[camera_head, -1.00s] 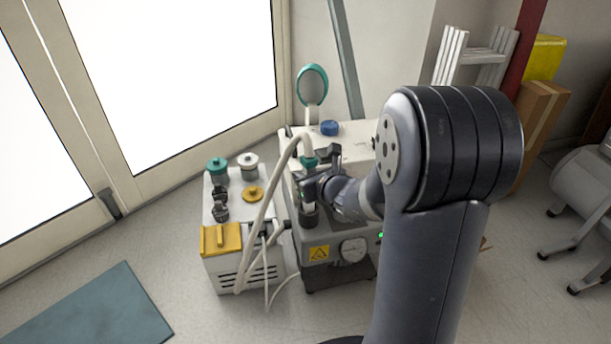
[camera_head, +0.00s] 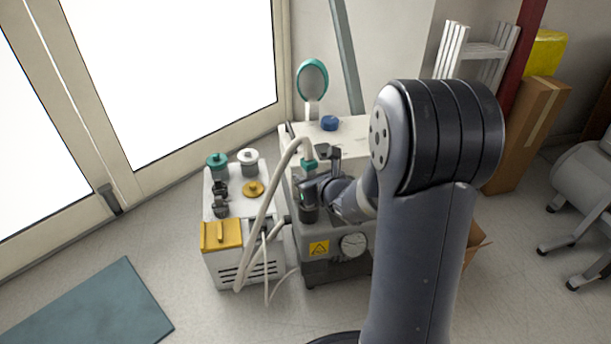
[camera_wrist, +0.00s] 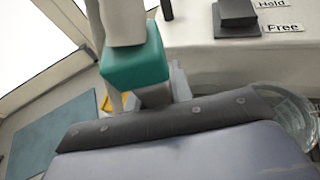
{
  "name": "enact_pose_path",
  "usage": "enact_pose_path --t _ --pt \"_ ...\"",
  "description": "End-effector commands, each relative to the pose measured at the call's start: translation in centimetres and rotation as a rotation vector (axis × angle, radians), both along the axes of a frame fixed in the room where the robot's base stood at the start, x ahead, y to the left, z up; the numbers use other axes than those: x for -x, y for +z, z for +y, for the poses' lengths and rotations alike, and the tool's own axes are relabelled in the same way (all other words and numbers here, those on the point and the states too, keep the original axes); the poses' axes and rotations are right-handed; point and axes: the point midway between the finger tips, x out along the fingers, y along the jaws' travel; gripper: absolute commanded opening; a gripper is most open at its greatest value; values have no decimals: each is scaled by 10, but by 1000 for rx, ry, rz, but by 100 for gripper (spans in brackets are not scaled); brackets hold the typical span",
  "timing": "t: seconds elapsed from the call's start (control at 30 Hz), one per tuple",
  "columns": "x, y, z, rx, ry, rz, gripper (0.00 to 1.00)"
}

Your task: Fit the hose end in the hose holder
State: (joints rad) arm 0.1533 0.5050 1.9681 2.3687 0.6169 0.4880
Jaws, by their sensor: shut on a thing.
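The hose end is a teal block (camera_head: 310,165) at the tip of a thick pale hose (camera_head: 266,205). In the wrist view its teal collar (camera_wrist: 135,62) stands between my gripper's jaws, with a grey part below it. My gripper (camera_head: 312,188) is shut on the hose end, above the front of the grey compressor. A dark upright cylinder (camera_head: 308,213) stands just below my gripper; it may be the hose holder, but I cannot tell. My gripper hides the lower tip of the hose end, so I cannot see whether it touches the cylinder.
A white unit with a yellow block (camera_head: 221,234) and several knobs stands close on the left. A gauge (camera_head: 353,246) sits on the compressor's front. A teal-rimmed round disc (camera_head: 312,79) and a blue cap (camera_head: 329,123) are behind. "Hold" and "Free" labels (camera_wrist: 283,27) lie beside a dark block.

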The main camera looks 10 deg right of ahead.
Motion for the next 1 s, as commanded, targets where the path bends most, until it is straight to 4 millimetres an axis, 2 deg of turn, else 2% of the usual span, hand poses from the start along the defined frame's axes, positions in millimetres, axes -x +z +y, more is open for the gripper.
enact_pose_path --t 0.03,0.33,0.63,0.77,1.0 --pt "0 0 0 0 0 -1 22" --pt "0 1 0 0 0 -1 47" --pt "3 3 -1 0 -1 0 47" --pt "18 11 -6 0 -1 -1 47" --pt "61 31 -20 0 -3 -1 47"
